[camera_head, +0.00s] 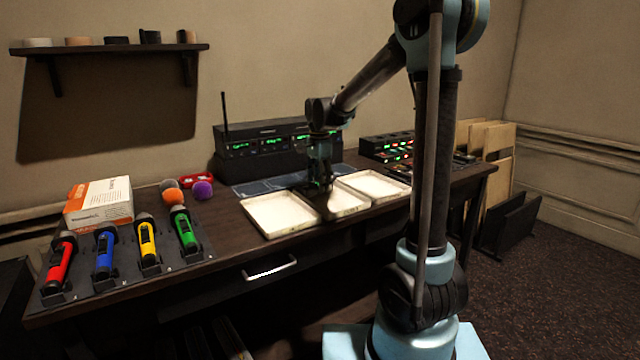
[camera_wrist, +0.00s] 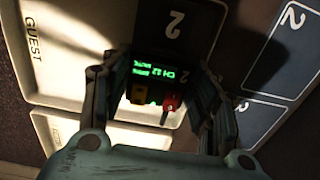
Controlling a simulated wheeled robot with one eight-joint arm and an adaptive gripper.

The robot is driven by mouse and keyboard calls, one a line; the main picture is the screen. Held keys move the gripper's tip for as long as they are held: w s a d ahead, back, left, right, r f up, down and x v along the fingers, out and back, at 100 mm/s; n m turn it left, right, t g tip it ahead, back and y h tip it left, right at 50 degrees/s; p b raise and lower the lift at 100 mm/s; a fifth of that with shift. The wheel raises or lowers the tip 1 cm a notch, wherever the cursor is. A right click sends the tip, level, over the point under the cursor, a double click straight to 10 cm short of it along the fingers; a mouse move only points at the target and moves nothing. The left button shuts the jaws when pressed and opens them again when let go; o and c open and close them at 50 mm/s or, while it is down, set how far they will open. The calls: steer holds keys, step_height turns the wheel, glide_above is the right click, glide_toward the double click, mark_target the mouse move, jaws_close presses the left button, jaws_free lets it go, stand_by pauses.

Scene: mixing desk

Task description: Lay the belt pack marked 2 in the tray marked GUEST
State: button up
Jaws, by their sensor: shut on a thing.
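The belt pack (camera_wrist: 172,48) is dark, with a white 2, a lit green display and small yellow and red parts. My gripper (camera_wrist: 160,100) is shut on it. The tray marked GUEST (camera_wrist: 33,65) is cream, at the upper left of the wrist view; the pack hides part of that side. No pack is visible in the tray's part that shows.
Another tray (camera_wrist: 52,130) adjoins GUEST. The mat (camera_wrist: 285,60) has a space marked 2 with no pack visible. In the head view, a rack of receivers (camera_head: 262,148) stands close behind my gripper. Coloured microphones (camera_head: 105,255) and a box (camera_head: 98,202) are at the left.

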steer(key=shift+f, duration=0.6)
stand_by(0.8)
steer(key=o, duration=1.2)
steer(key=shift+o, duration=0.2)
steer(key=o, duration=0.3)
steer(key=shift+o, duration=0.2)
steer(key=shift+s, duration=0.1)
steer(key=shift+r, duration=3.5)
